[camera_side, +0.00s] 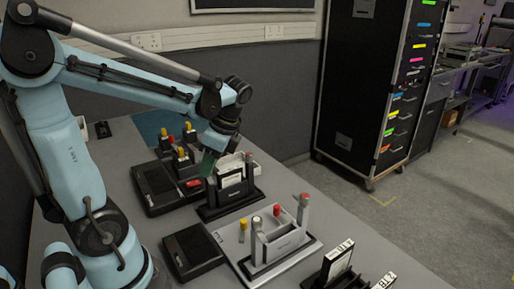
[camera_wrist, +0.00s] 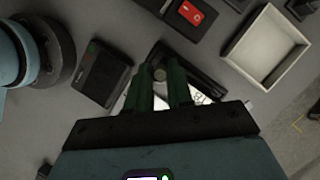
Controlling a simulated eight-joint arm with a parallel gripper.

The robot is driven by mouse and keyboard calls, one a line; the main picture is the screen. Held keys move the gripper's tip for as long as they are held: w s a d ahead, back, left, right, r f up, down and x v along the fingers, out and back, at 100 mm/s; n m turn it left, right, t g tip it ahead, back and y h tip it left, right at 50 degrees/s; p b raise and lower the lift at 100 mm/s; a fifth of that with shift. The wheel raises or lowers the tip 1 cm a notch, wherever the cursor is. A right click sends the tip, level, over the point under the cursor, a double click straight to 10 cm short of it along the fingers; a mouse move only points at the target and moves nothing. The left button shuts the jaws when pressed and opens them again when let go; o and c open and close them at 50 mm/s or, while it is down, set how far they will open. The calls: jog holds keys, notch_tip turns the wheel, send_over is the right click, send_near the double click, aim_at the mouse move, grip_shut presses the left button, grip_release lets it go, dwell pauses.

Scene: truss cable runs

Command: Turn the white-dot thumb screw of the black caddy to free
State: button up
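The black caddy (camera_side: 230,196) stands on the grey table and holds a white card. In the wrist view the caddy (camera_wrist: 205,84) is partly hidden by my fingers. A round grey knob (camera_wrist: 159,74) shows between the fingertips; I cannot make out a white dot on it. My gripper (camera_wrist: 161,68) points down with two green fingers apart, one on each side of the knob. I see no clear contact. In the side view my gripper (camera_side: 209,163) is at the caddy's left end, and the arm and fingers hide the screw there.
A light grey caddy (camera_side: 283,243) with coloured-top posts stands in front. Black pads lie at left (camera_side: 190,250) and behind (camera_side: 157,187). A white open tray (camera_wrist: 266,46) is beside the caddy. More dark holders (camera_side: 338,270) stand at front right.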

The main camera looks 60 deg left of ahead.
jog(key=o, duration=0.5)
jog(key=shift+c, duration=0.2)
jog(key=v, duration=1.2)
